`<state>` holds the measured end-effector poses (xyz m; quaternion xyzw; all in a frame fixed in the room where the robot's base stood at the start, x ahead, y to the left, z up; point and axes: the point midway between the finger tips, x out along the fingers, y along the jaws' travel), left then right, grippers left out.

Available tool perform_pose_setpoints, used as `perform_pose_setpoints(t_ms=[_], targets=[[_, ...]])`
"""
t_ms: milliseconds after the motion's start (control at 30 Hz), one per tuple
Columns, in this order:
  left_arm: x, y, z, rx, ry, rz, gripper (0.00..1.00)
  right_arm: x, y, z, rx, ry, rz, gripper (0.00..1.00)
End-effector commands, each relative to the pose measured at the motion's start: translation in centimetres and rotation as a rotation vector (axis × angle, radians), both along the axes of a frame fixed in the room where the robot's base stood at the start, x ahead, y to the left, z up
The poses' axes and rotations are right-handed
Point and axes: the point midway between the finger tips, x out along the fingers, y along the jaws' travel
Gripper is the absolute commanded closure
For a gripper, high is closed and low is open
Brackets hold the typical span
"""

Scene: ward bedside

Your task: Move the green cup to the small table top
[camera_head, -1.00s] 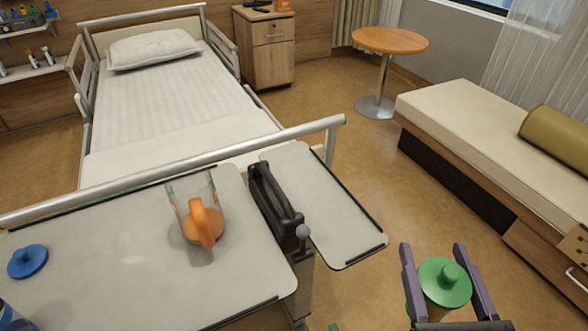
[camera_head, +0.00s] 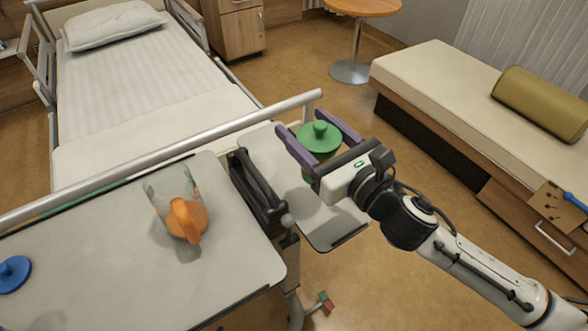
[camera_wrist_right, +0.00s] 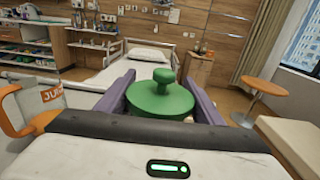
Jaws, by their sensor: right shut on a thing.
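The green cup (camera_head: 317,140), with a round green lid and knob, is between the purple fingers of my right gripper (camera_head: 307,138). My right gripper is shut on it, over the small table top (camera_head: 325,222), the narrower panel right of the black handle. Whether the cup touches the panel is hidden by the gripper. In the right wrist view the green lid (camera_wrist_right: 160,98) sits between both fingers, upright. My left gripper is not in view.
The larger table top (camera_head: 95,245) holds a clear jug with an orange handle (camera_head: 186,222) and a blue lid (camera_head: 12,273). A black handle (camera_head: 257,185) stands between the panels. The bed rail (camera_head: 200,142) runs just behind. The small panel's front part is clear.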

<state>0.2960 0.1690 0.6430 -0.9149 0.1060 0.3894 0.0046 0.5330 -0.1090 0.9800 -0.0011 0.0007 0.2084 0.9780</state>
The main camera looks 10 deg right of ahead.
Motion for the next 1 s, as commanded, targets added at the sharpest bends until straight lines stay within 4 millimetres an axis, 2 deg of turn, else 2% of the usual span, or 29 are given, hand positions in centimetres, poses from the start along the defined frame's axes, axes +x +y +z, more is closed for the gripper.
perform_pose_setpoints(t_ms=[33,100,200,500,667,833,1000], targets=[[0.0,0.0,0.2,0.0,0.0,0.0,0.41,0.6,0.1,0.9,-0.002,-0.005,0.012,0.64],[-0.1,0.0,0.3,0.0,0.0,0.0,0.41,1.1,0.3,1.3,-0.001,-0.004,0.024,0.64],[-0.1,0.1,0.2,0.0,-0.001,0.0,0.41,1.5,0.5,1.2,0.001,0.0,0.034,0.64],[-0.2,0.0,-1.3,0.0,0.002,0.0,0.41,1.5,0.5,-4.0,0.005,0.004,0.035,0.64],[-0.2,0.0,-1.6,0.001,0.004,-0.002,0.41,1.5,0.5,-5.3,0.004,0.003,0.035,0.64],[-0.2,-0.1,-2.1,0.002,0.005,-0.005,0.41,1.5,0.5,-7.8,0.005,0.004,0.034,0.64],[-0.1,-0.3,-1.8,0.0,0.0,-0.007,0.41,1.5,0.5,-8.4,0.002,0.0,0.035,0.64]])
